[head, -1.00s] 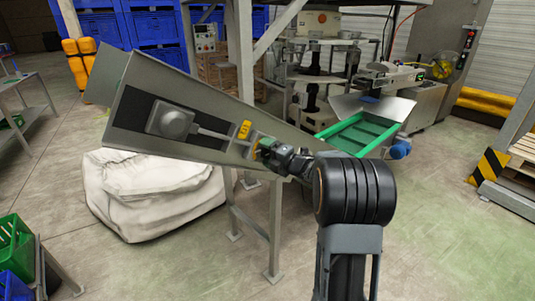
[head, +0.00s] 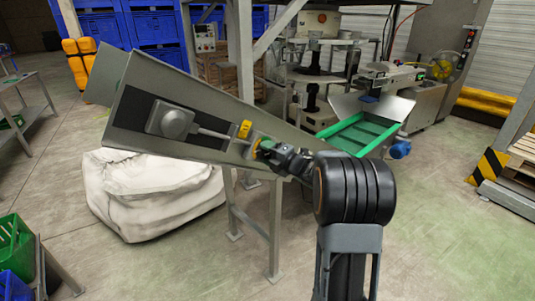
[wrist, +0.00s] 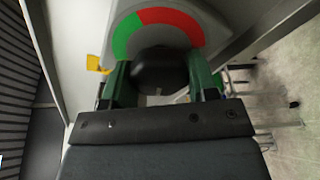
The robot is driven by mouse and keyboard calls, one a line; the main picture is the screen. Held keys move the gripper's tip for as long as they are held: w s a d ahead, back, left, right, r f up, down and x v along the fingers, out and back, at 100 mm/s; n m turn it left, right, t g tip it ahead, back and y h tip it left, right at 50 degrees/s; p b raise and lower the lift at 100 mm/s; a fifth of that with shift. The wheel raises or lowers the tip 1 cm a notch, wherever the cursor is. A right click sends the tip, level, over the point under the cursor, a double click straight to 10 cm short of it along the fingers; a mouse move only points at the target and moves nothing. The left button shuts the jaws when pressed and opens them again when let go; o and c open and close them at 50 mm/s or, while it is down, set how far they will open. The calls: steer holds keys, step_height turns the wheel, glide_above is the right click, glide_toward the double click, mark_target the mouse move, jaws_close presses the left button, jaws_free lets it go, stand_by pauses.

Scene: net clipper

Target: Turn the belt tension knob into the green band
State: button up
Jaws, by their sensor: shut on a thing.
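The black tension knob (wrist: 160,72) sits in front of a grey dial plate in the wrist view. A curved scale behind it has a green band (wrist: 124,36) on the left and a red band (wrist: 178,22) across the top and right. My gripper (wrist: 161,80) has its green fingers on either side of the knob, shut on it. In the head view my gripper (head: 264,148) is against the sloped grey conveyor panel (head: 285,134), and the knob is largely hidden there. I cannot make out a pointer mark on the knob.
A yellow part (head: 244,130) stands out from the panel close to my gripper; it also shows in the wrist view (wrist: 97,64). A grey motor-like housing (head: 172,122) is farther left. A white sack (head: 150,192) lies below; a green tray (head: 358,135) is at right.

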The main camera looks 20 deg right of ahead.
steer(key=m, duration=0.5)
steer(key=shift+m+p, duration=0.3)
steer(key=shift+m, duration=0.1)
steer(key=m+t+p, duration=0.1)
steer(key=m, duration=0.4)
steer(key=shift+r+m, duration=0.15)
steer(key=shift+m, duration=0.25)
steer(key=m+p, duration=0.1)
steer(key=m, duration=0.2)
steer(key=m+p, duration=0.1)
steer(key=m, duration=0.1)
steer(key=shift+d+r+m+t+h, duration=0.1)
steer(key=shift+m+t+h, duration=0.3)
steer(key=m+p, duration=0.2)
steer(key=m, duration=0.4)
steer(key=shift+w+d+m+h, duration=0.1)
steer(key=shift+m+h, duration=0.2)
steer(key=shift+h, duration=0.1)
steer(key=o, duration=0.9)
